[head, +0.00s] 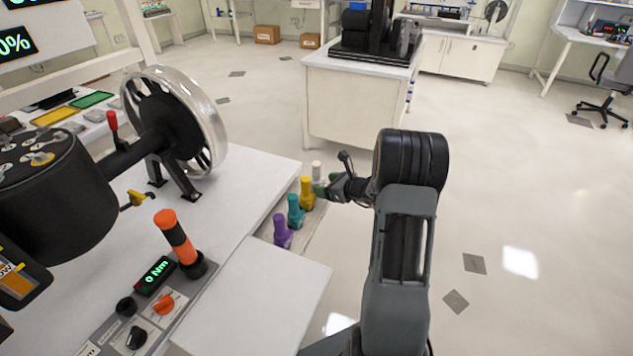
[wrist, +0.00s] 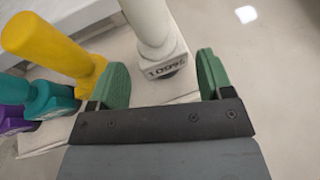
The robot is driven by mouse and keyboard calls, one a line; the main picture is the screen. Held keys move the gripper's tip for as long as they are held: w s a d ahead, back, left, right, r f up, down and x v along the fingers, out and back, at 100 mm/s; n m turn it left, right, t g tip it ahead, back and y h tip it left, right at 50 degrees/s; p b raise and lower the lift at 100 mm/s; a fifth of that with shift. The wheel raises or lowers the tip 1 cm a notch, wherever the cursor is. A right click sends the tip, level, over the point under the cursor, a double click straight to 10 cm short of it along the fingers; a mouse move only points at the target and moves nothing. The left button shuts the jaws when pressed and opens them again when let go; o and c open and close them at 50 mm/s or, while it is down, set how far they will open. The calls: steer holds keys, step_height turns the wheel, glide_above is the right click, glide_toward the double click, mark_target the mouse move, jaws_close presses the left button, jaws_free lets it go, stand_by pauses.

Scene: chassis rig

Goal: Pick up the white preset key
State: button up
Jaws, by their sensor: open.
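The white preset key (wrist: 150,25) stands upright in the wrist view, with a square base marked with what looks like "100%". It also shows in the head view (head: 316,169) at the far end of a row of coloured keys. My gripper (wrist: 160,82) is open, with its two green finger pads on either side of the white key's base in the picture. The key lies beyond the fingertips or between them; I cannot tell exactly how deep. In the head view my gripper (head: 325,187) is beside the white key and partly hides it.
A yellow key (head: 307,193), a teal key (head: 295,211) and a purple key (head: 282,232) stand in the same row. The yellow one is close to my left finger. A workbench with a handwheel (head: 205,115) is at left. Open floor (head: 540,200) is at right.

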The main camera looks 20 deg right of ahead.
mark_target(321, 184)
steer(key=shift+x, duration=2.35)
steer(key=shift+s+f, duration=0.1)
steer(key=c, duration=1)
